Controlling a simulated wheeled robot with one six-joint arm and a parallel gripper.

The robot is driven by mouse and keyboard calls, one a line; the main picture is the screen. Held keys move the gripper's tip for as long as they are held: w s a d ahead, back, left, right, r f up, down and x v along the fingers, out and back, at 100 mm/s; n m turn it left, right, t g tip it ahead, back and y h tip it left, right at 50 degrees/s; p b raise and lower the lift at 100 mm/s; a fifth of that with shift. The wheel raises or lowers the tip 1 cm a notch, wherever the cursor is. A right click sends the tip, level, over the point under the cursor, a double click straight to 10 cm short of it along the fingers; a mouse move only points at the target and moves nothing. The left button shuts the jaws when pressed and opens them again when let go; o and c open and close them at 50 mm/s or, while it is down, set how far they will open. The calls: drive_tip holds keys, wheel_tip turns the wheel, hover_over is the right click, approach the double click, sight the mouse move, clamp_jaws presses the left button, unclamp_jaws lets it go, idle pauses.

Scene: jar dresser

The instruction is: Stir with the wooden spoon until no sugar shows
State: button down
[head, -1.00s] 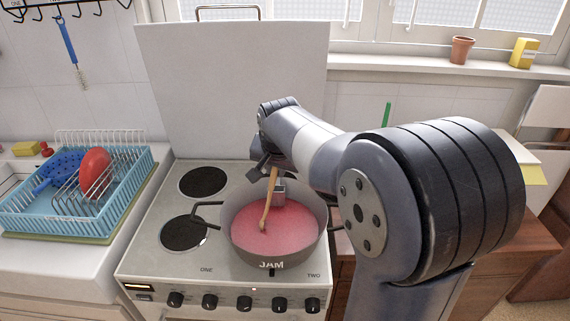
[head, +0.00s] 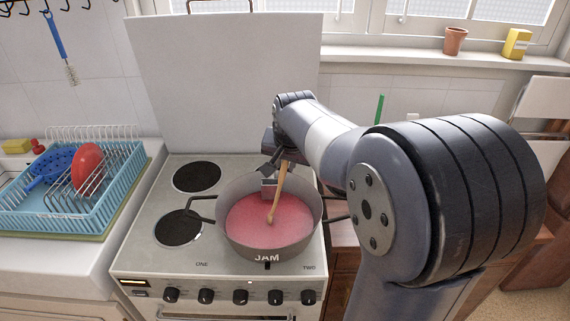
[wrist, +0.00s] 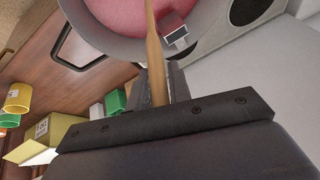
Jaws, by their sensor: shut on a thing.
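The wooden spoon (head: 277,198) leans in the pan, its handle tilted up to the right and its lower end in the pink jam (head: 250,222). My gripper (head: 280,164) is shut on the upper handle, above the pan's back right rim. The wrist view shows the handle (wrist: 155,60) between my fingers (wrist: 158,84). The grey pan marked JAM (head: 240,240) stands on the front right of the stove. The jam looks mostly even pink; I cannot make out separate sugar grains. The spoon's bowl is hidden in the jam.
Two bare hotplates (head: 180,228) lie left of the pan. A blue dish rack (head: 60,215) stands at the left. Boxes and a yellow cup (wrist: 18,97) show in the wrist view.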

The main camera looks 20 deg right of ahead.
wheel_tip(320, 180, up, 14)
drive_tip(key=p, duration=1)
drive_tip(key=shift+f, duration=0.25)
idle(0.6)
